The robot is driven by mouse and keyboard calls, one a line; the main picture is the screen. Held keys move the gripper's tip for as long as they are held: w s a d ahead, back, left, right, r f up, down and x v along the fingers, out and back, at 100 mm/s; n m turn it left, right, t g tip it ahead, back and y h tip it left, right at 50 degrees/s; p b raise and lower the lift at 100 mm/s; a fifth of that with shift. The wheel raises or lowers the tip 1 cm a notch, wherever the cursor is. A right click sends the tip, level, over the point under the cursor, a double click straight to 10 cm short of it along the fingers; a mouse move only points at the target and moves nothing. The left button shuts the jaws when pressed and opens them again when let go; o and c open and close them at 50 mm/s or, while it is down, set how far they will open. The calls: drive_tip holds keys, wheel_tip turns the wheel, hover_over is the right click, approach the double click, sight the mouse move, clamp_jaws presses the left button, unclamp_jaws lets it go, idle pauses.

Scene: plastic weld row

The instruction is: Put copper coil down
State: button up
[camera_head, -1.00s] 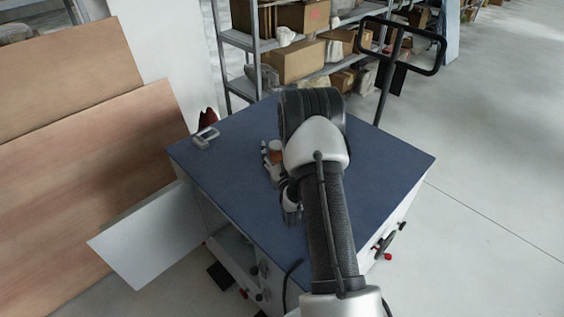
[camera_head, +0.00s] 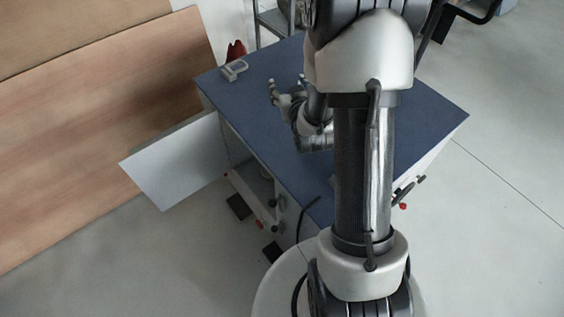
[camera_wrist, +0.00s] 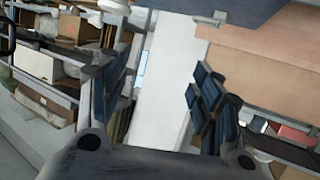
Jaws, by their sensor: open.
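My gripper (camera_head: 287,90) is open, above the blue tabletop (camera_head: 258,105) on the left side of my arm. The wrist view shows its two dark fingers (camera_wrist: 160,100) spread wide with nothing between them. I cannot make out the copper coil in either current view. My large arm links cover the middle and right of the tabletop, so it may be hidden behind them.
A small grey-white bracket-like piece (camera_head: 234,70) lies at the tabletop's far left corner. Wooden boards (camera_head: 100,120) lean at left, with a white panel (camera_head: 172,160) beside the cabinet. Shelves with boxes (camera_wrist: 60,60) show in the wrist view. The tabletop's left part is clear.

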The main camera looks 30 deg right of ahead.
drive_tip(key=s+a+r+n+g+y, duration=0.25)
drive_tip(key=s+a+r+g, duration=0.25)
drive_tip(key=s+a+r, duration=0.6)
drive_tip(key=s+a+r+g+y, duration=0.1)
drive_tip(key=s+a, duration=0.3)
drive_tip(key=s, duration=0.5)
drive_tip(key=s+a+r+g+y, duration=0.1)
drive_tip(key=s+a+g, duration=0.2)
drive_tip(key=s, duration=0.7)
drive_tip(key=shift+a+n, duration=0.35)
drive_tip(key=shift+a, duration=0.3)
drive_tip(key=shift+r, duration=0.1)
